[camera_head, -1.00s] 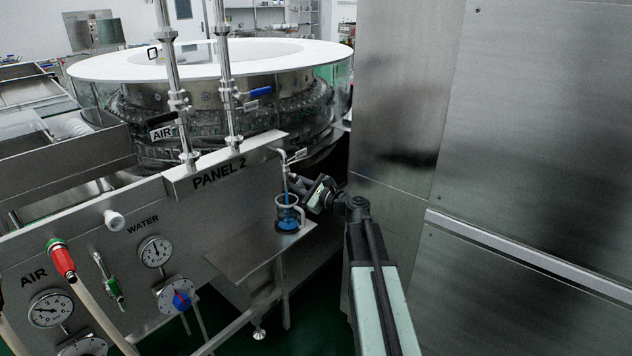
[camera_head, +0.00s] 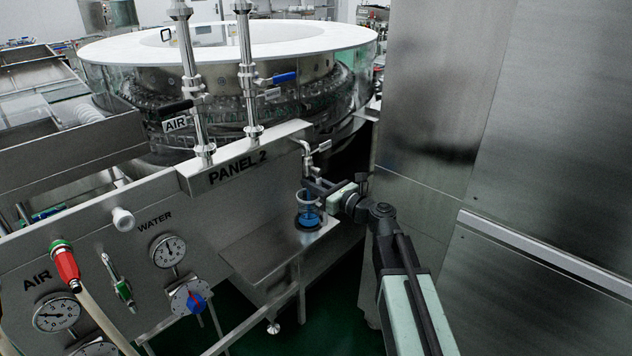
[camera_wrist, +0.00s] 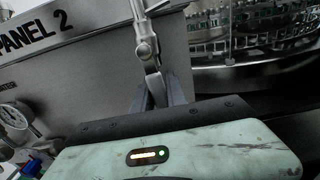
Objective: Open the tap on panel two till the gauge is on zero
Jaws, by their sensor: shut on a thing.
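The small metal tap (camera_head: 306,150) comes out of the right end of the PANEL 2 face (camera_head: 238,168), with a short lever (camera_head: 322,146) at its top pointing right. My gripper (camera_head: 314,186) is at the tap's lower end, above the beaker. In the wrist view my gripper (camera_wrist: 156,92) is shut on the tap's lower part (camera_wrist: 154,84), which hangs between the fingers. The water gauge (camera_head: 168,251) and air gauge (camera_head: 56,312) are on the panel at left; their needles are too small to read exactly.
A clear beaker of blue liquid (camera_head: 308,217) stands on a steel shelf (camera_head: 262,256) under the tap. A blue-red knob (camera_head: 190,296) is below the water gauge. Steel cabinets (camera_head: 540,130) close off the right side. The round washer (camera_head: 230,80) is behind.

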